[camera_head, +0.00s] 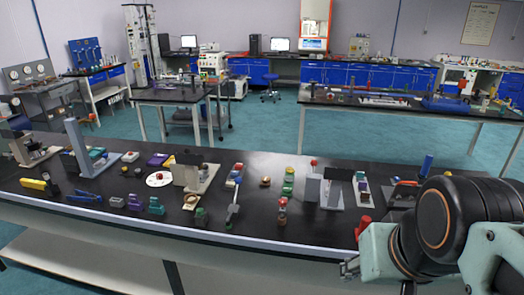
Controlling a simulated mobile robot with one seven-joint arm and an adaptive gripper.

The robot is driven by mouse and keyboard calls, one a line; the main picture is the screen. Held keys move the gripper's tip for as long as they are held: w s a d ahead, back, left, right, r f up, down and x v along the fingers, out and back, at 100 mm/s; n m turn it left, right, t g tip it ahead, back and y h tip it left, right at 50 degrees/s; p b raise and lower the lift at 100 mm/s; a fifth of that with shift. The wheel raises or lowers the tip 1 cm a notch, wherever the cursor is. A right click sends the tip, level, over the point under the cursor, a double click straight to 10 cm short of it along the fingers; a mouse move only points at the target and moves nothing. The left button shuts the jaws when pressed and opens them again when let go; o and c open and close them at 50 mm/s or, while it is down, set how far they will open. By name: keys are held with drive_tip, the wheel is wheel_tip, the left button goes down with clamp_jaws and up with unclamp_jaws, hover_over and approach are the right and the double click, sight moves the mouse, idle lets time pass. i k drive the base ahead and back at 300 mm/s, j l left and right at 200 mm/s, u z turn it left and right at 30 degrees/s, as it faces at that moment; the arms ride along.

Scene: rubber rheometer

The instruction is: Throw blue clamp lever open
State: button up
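A blue upright lever (426,166) stands at the right end of the near black bench (330,232), just beyond my arm. It looks like the blue clamp lever, though its base is partly hidden behind my arm's dark joint. My gripper (350,268) shows only in part at the bench's front edge, lower right. It is well in front of and left of the lever, not touching it. Its fingers are too small and cut off to read, and I see nothing held in it.
A red-topped part (362,226) stands close to my gripper. Grey upright plates (325,188) and several small coloured blocks crowd the bench. A blue flat tool (84,197) lies at left. Bare black surface shows along the front middle.

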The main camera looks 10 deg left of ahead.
sight(238, 180)
drive_tip(key=i+j+u, duration=0.2)
drive_tip(key=i+j, duration=0.3)
drive_tip(key=i+j+u, duration=0.15)
drive_tip(key=i+j, duration=0.25)
drive_tip(key=i, duration=0.15)
drive_tip(key=i+j, duration=0.25)
drive_tip(key=i+j+z, duration=0.15)
drive_tip(key=j, duration=0.25)
drive_tip(key=k+l+z, duration=0.15)
drive_tip(key=k+z, duration=0.15)
drive_tip(key=k, duration=0.15)
drive_tip(key=i+j+u, duration=0.1)
drive_tip(key=i+u, duration=0.25)
drive_tip(key=i, duration=0.2)
